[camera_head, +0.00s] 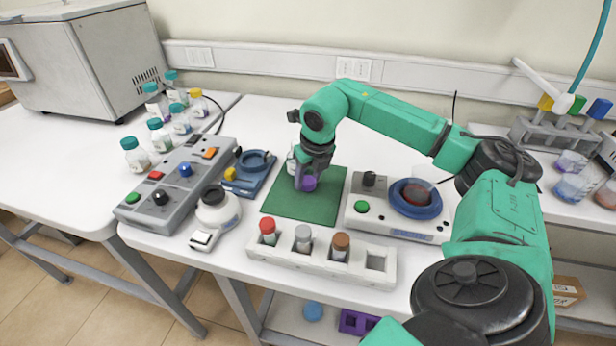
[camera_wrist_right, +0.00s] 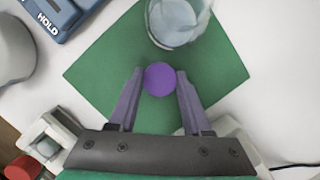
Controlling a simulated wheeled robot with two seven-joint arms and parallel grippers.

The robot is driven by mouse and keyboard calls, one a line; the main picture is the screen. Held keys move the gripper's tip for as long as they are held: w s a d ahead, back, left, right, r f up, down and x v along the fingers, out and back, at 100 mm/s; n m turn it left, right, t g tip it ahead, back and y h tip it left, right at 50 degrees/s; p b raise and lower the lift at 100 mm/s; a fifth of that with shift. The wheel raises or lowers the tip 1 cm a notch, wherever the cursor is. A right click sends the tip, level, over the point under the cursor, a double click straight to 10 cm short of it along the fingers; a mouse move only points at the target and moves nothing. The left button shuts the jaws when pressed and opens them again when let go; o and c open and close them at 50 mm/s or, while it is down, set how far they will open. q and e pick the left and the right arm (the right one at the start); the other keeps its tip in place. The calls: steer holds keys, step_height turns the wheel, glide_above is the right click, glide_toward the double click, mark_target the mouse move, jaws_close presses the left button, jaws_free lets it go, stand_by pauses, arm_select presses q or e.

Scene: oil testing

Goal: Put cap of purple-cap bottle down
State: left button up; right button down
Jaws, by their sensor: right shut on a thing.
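My right gripper (camera_head: 306,184) is over the green mat (camera_head: 287,206). It is shut on the purple cap (camera_wrist_right: 160,79), which sits between the fingertips in the right wrist view. The cap (camera_head: 309,183) also shows in the head view, low over the mat; I cannot tell whether it touches. An open clear bottle (camera_wrist_right: 178,22) stands at the mat's far edge in the wrist view, just beyond the cap. In the head view the bottle (camera_head: 292,160) is mostly hidden behind my gripper. My left gripper is not in view.
A white rack (camera_head: 318,263) with several capped vials stands in front of the mat. A hotplate device (camera_head: 398,212) is to the right.

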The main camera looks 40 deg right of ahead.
steer(key=shift+s+f+b, duration=0.1)
steer(key=shift+f+b, duration=0.2)
steer(key=shift+f, duration=0.15)
steer(key=shift+r, duration=0.1)
steer(key=shift+c, duration=1.9)
jaws_free()
steer(key=shift+o, duration=0.2)
steer(key=shift+s, duration=0.15)
steer(key=shift+a+f, duration=0.1)
steer(key=shift+f, duration=0.15)
steer(key=shift+r+p, duration=0.8)
steer(key=shift+r, duration=0.15)
steer(key=v, duration=1.1)
steer(key=shift+r+b, duration=0.35)
steer(key=shift+r, duration=0.05)
